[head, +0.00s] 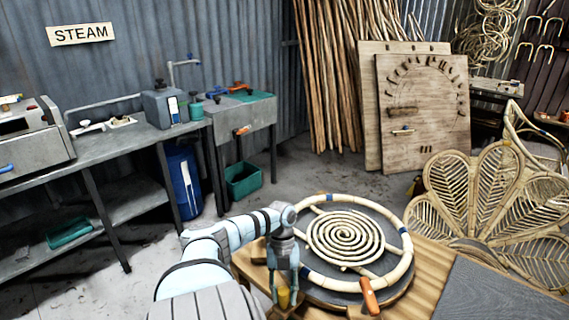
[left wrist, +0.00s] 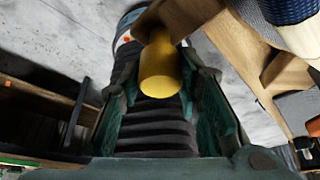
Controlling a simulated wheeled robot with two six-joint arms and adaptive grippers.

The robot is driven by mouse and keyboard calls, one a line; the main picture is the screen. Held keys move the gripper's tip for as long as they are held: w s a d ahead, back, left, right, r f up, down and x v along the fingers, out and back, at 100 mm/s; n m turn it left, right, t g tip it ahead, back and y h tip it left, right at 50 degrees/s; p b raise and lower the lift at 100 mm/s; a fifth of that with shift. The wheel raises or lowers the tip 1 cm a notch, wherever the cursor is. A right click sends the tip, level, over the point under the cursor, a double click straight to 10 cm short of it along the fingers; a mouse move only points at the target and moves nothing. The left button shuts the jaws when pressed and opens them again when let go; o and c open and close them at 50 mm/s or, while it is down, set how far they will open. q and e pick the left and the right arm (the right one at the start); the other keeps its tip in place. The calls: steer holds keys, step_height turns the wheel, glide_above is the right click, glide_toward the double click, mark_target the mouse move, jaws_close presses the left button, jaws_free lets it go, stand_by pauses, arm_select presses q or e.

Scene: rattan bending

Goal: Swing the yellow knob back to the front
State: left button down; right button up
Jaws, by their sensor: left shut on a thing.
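The yellow knob (left wrist: 160,68) sits between the two fingers of my left gripper (left wrist: 165,110) in the left wrist view. The gripper is shut on it. In the head view the knob (head: 284,297) shows as a small yellow piece low between the fingertips of my left gripper (head: 284,292), at the left front of the round bending jig. What the knob is fixed to is mostly hidden by the gripper. My right gripper is not in view.
A pale rattan ring (head: 400,270) with blue bands surrounds a rattan spiral (head: 345,238) on the wooden bench (head: 425,285). An orange handle (head: 370,296) stands at the ring's front. A grey mat (head: 490,292) lies at right. A metal table (head: 120,145) stands at left.

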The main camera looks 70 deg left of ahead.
arm_select(q)
steer(key=c, duration=1.2)
jaws_free()
steer(key=shift+r, duration=0.1)
steer(key=v, duration=1.2)
